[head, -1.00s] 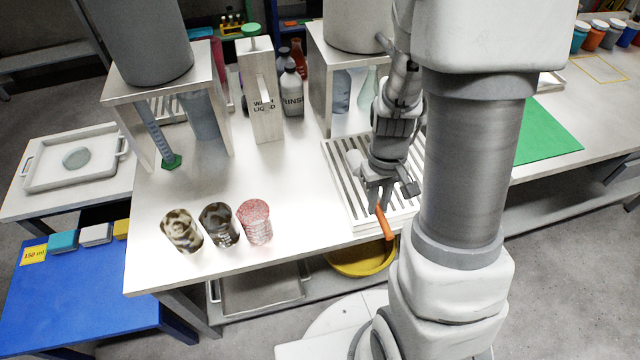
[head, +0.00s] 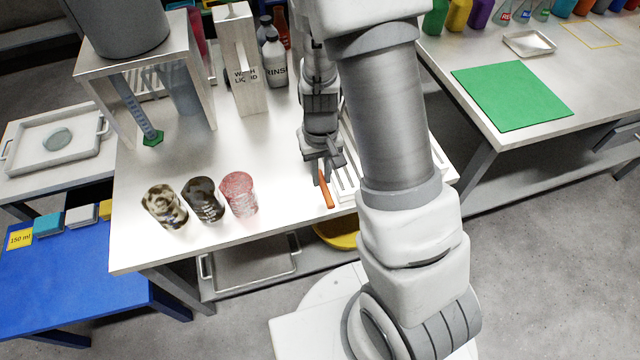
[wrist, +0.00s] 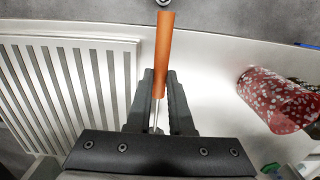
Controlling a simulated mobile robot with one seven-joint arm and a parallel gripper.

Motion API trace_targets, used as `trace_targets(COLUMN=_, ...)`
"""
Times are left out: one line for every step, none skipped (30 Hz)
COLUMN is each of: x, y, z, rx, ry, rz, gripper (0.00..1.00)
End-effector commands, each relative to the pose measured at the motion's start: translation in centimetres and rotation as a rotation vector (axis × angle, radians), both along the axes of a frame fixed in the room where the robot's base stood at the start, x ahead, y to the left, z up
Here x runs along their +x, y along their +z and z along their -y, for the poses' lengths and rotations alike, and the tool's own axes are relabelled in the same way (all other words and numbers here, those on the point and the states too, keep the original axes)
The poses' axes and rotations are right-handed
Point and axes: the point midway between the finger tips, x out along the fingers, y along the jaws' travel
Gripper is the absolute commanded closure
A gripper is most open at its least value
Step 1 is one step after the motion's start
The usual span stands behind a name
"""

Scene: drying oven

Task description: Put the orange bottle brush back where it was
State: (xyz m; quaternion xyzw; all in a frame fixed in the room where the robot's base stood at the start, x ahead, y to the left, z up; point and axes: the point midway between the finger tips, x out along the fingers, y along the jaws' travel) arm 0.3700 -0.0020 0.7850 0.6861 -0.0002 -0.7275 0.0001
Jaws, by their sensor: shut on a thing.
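My gripper (head: 322,178) is shut on the orange bottle brush (head: 327,193). In the wrist view the brush's orange handle (wrist: 163,55) points away from between my fingers (wrist: 160,100), with a thin metal shaft between the fingertips. The brush end is hidden behind my gripper. In the head view the brush is over the front part of the table, between the slatted white rack (head: 347,180) and the red-speckled beaker (head: 239,194). I cannot tell how high it is above the table.
Two more stained beakers (head: 204,201) (head: 164,207) stand left of the red-speckled one. A yellow basin (head: 338,233) is below the table's front edge. The table between the beakers and the wooden stand is clear.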

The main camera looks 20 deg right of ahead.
Motion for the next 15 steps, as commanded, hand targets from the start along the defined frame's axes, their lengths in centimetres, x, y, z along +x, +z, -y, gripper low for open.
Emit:
trace_targets(x=0.2, y=-0.2, z=-0.2, rx=0.000, ry=0.001, rz=0.000, gripper=1.00)
trace_targets(x=0.2, y=-0.3, z=-0.3, rx=0.000, ry=0.000, rz=0.000, gripper=1.00)
trace_targets(x=0.2, y=-0.6, z=-0.3, rx=0.000, ry=0.000, rz=-0.001, gripper=1.00)
trace_targets(x=0.2, y=-0.8, z=-0.3, rx=0.000, ry=-0.001, rz=-0.002, gripper=1.00)
trace_targets(x=0.2, y=-1.2, z=-0.3, rx=0.000, ry=-0.001, rz=-0.002, gripper=1.00)
trace_targets(x=0.2, y=-1.8, z=-0.2, rx=0.000, ry=0.000, rz=-0.002, gripper=1.00)
trace_targets(x=0.2, y=-2.2, z=-0.2, rx=0.000, ry=0.000, rz=-0.002, gripper=1.00)
trace_targets(x=0.2, y=-2.8, z=-0.2, rx=0.000, ry=0.000, rz=-0.004, gripper=1.00)
trace_targets(x=0.2, y=-3.4, z=-0.2, rx=0.000, ry=-0.002, rz=-0.003, gripper=1.00)
trace_targets(x=0.2, y=-3.8, z=-0.2, rx=0.000, ry=-0.002, rz=-0.002, gripper=1.00)
trace_targets(x=0.2, y=-4.1, z=-0.2, rx=0.000, ry=-0.002, rz=-0.002, gripper=1.00)
trace_targets(x=0.2, y=-4.3, z=-0.2, rx=0.000, ry=-0.001, rz=-0.002, gripper=1.00)
trace_targets(x=0.2, y=-4.3, z=-0.2, rx=0.000, ry=0.000, rz=-0.001, gripper=1.00)
trace_targets(x=0.3, y=-4.3, z=-0.2, rx=0.000, ry=0.000, rz=0.000, gripper=1.00)
trace_targets(x=0.3, y=-4.2, z=-0.2, rx=0.000, ry=0.000, rz=0.001, gripper=1.00)
